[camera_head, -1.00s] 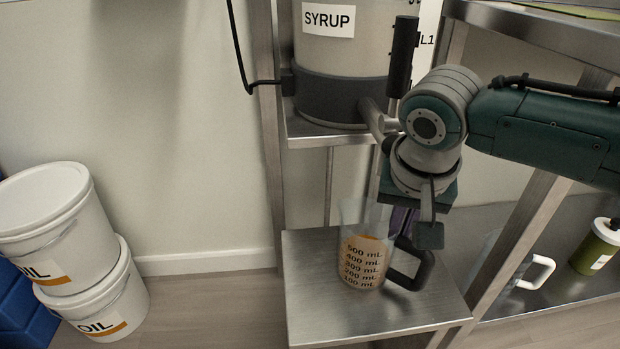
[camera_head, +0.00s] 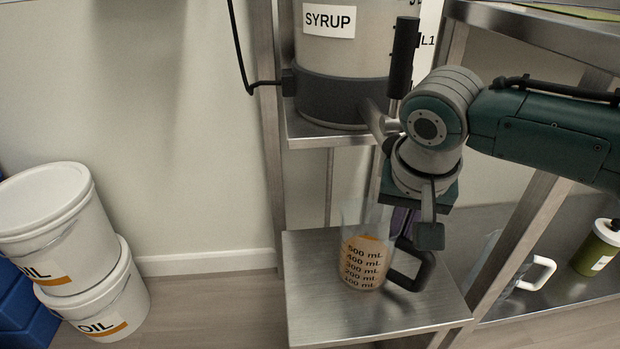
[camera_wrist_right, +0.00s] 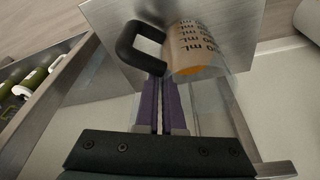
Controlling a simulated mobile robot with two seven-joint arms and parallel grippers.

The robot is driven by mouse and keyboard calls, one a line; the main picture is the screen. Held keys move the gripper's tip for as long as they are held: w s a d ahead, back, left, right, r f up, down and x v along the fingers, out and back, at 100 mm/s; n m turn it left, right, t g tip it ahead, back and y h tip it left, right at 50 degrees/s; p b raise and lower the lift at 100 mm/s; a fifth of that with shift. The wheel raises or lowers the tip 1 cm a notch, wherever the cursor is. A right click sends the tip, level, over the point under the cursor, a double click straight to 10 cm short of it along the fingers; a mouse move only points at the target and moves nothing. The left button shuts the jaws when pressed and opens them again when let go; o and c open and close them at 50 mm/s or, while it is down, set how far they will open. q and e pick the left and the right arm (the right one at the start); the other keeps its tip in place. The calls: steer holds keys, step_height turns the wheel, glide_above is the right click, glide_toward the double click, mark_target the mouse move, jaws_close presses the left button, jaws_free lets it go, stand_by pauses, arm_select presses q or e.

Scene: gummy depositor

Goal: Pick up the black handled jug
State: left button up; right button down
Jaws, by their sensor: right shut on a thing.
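The black handled jug (camera_head: 364,262) is a clear measuring jug with orange-brown contents and printed mL marks. It stands upright on the lower metal shelf, with its black handle (camera_head: 421,272) pointing right. My right gripper (camera_head: 407,240) reaches down to the handle from above. In the right wrist view, the purple fingers (camera_wrist_right: 160,85) are close together on the black handle (camera_wrist_right: 134,42), beside the jug body (camera_wrist_right: 192,48). The gripper partly hides the jug's upper right side in the head view. My left gripper is not in view.
The metal shelf (camera_head: 330,320) has bare room in front of the jug. A SYRUP tank (camera_head: 345,60) with a tap stands above and behind. A white-handled jug (camera_head: 538,272) and a green container (camera_head: 600,247) are at right. White OIL buckets (camera_head: 45,215) stand at left.

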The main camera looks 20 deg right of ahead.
steer(key=shift+r, duration=0.1)
step_height(320, 180, up, 4)
steer(key=p, duration=0.3)
steer(key=s+a+p, duration=0.4)
steer(key=s+p, duration=0.2)
steer(key=s, duration=1.1)
steer(key=shift+s+a+f+p, duration=0.15)
steer(key=shift+s+f+p, duration=0.1)
steer(key=shift+f+p, duration=0.1)
stand_by(0.8)
